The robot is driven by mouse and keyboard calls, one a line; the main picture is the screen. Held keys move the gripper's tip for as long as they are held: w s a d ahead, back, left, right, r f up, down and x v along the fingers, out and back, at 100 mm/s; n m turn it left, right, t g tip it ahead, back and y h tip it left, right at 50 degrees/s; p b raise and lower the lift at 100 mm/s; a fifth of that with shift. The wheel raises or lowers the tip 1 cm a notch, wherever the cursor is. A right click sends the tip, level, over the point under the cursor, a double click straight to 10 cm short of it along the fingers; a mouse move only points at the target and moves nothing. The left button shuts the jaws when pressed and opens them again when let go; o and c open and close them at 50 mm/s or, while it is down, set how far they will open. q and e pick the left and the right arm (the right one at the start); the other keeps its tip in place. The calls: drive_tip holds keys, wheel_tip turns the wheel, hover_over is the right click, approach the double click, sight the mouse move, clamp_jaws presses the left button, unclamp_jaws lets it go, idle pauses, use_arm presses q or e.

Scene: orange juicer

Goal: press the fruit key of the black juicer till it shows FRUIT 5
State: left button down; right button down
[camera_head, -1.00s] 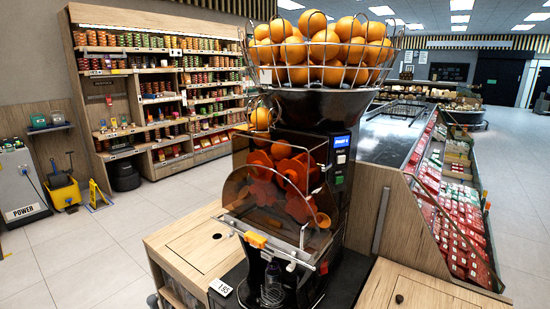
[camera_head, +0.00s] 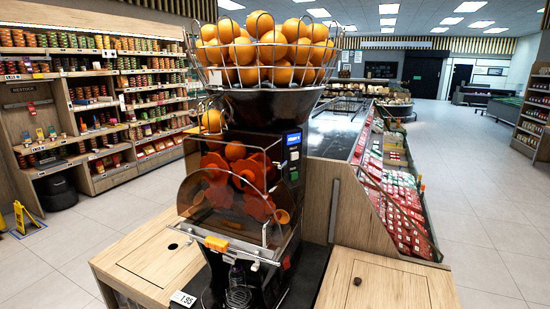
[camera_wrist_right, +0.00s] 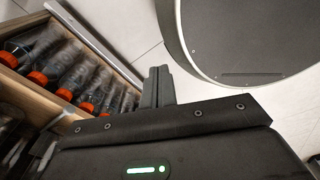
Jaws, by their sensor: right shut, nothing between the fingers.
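The black juicer (camera_head: 268,107) stands upright in the middle of the head view, with a wire basket of oranges (camera_head: 262,50) on top. Its small blue display (camera_head: 293,138) is lit on the right side of the front; the text is too small to read. A column of keys (camera_head: 294,155) sits below the display, with a green one (camera_head: 294,176) lowest; their labels are not legible. My right gripper (camera_wrist_right: 159,82) shows in the right wrist view, shut and empty, apart from the juicer, which is not in that view. My left gripper is in neither view.
Wooden counters flank the juicer at left (camera_head: 150,262) and right (camera_head: 385,285). A price card (camera_head: 184,299) lies at its front. A produce case (camera_head: 395,205) stands behind right. Orange-capped bottles (camera_wrist_right: 65,94) fill a wooden shelf in the wrist view. Floor (camera_head: 490,220) is open at right.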

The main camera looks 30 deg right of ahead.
drive_tip(key=w+d+r+m+t+h+p, duration=0.1)
drive_tip(key=w+d+r+m+t, duration=0.15)
drive_tip(key=w+r, duration=1.1)
drive_tip(key=w+d+r+m+t+p, duration=0.1)
drive_tip(key=w+d+r+m+t, duration=0.15)
drive_tip(key=w+r, duration=1.15)
drive_tip(key=w+d+r+m+t+h+p, duration=0.1)
drive_tip(key=w+d+r+m+t, duration=0.15)
drive_tip(key=w+r, duration=0.65)
drive_tip(key=w+d+r+m+t, duration=0.15)
drive_tip(key=r+t, duration=0.25)
drive_tip(key=r, duration=1)
drive_tip(key=w+d+r+m+t+h+p, duration=0.1)
drive_tip(key=w+r+m+t, duration=0.35)
drive_tip(key=r, duration=0.75)
drive_tip(key=w+d+r+m+t+h, duration=0.2)
drive_tip(key=d+r+m+t, duration=0.2)
drive_tip(key=r, duration=0.8)
drive_tip(key=w+d+r+m+t+h, duration=0.3)
drive_tip(key=d+r+m+t, duration=0.1)
drive_tip(key=r, duration=0.7)
drive_tip(key=shift+d+r, duration=0.35)
drive_tip(key=shift+d, duration=0.2)
